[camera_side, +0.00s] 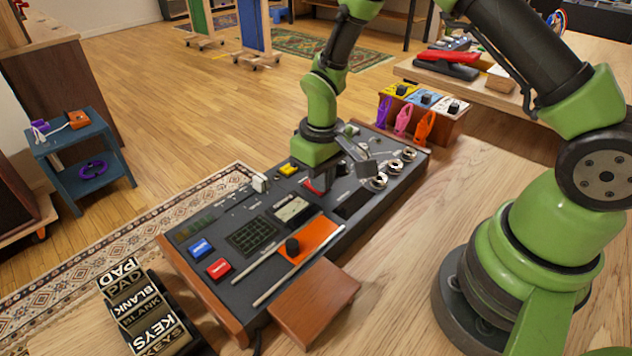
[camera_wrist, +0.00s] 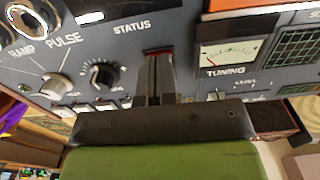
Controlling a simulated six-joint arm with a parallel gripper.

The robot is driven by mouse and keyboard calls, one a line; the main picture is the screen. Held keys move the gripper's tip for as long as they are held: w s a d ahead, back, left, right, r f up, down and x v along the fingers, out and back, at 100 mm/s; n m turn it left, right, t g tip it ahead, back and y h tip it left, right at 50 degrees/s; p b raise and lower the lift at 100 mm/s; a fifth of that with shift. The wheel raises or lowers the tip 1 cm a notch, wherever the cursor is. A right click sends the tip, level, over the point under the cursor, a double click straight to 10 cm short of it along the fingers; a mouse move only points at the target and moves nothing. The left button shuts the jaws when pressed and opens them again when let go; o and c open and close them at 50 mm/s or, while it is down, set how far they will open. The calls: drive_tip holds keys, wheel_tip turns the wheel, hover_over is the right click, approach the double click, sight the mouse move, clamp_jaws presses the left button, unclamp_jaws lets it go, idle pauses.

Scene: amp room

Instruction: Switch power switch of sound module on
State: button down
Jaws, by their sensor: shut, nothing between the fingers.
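The sound module (camera_side: 215,240) is a dark grey panel with wooden ends, lying on the wooden table in the side view. My gripper (camera_side: 322,188) is over its far middle part, fingers pointing down and shut with nothing between them. In the wrist view the fingers (camera_wrist: 158,62) stand between the STATUS label and the TUNING meter (camera_wrist: 228,54). A red part (camera_side: 311,186) shows right at the fingertips, mostly hidden by them; I cannot tell whether they touch it. No power label is readable, so I cannot tell which control is the power switch.
Colored pedals (camera_side: 400,90) stand behind. Label blocks (camera_side: 148,312) sit front left.

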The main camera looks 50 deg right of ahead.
drive_tip(key=shift+r, duration=3.55)
drive_tip(key=shift+r, duration=0.2)
drive_tip(key=s+r+m+t+y, duration=0.2)
drive_tip(key=s+r+m+t, duration=0.2)
drive_tip(key=s+r, duration=1.3)
drive_tip(key=r+t, duration=0.1)
drive_tip(key=t, duration=0.2)
drive_tip(key=shift+s+a, duration=0.25)
drive_tip(key=shift+a, duration=0.1)
